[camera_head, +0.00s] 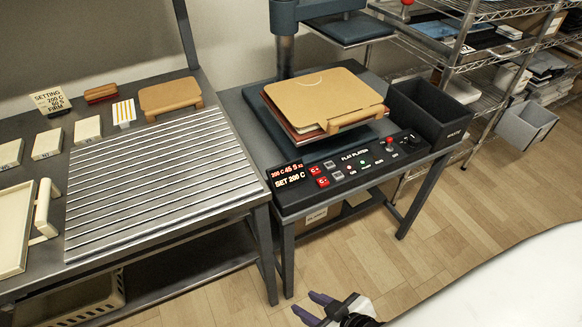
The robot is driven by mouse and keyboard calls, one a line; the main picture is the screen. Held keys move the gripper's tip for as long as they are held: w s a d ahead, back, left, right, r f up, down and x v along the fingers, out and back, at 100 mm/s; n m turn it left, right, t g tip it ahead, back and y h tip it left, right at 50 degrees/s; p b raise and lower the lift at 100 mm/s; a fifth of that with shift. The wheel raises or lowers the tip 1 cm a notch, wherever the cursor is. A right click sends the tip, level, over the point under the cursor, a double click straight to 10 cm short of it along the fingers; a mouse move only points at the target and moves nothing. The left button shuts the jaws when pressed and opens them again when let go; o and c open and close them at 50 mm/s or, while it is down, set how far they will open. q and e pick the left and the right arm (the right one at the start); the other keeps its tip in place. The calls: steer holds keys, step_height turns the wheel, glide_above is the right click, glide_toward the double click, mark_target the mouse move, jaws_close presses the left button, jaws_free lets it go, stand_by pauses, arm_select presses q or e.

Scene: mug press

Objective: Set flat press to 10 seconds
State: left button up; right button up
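The flat press (345,160) stands on a dark bench right of centre, with a tan board with a handle on its lower plate. Its front control panel (350,168) is labelled FLAT PLATEN. The red display (289,173) seems to read 200 C 45 S, with SET 200 C below. Red buttons (319,176) sit right of the display, with grey buttons, small lights and a red knob farther right. My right gripper (309,305) is at the bottom edge, over the floor and well short of the panel. Its two purple fingers are apart and nothing shows between them. My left gripper is out of view.
A setting card (49,100) stands on the left table, reading 200 C and FIRM; its seconds are hard to read. A slatted rack (160,180) lies there too. A black waste bin (428,112) stands right of the press. Wire shelves (480,70) are behind. Floor before the bench is clear.

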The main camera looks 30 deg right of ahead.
steer(key=shift+c, duration=0.4)
jaws_close()
stand_by(1.3)
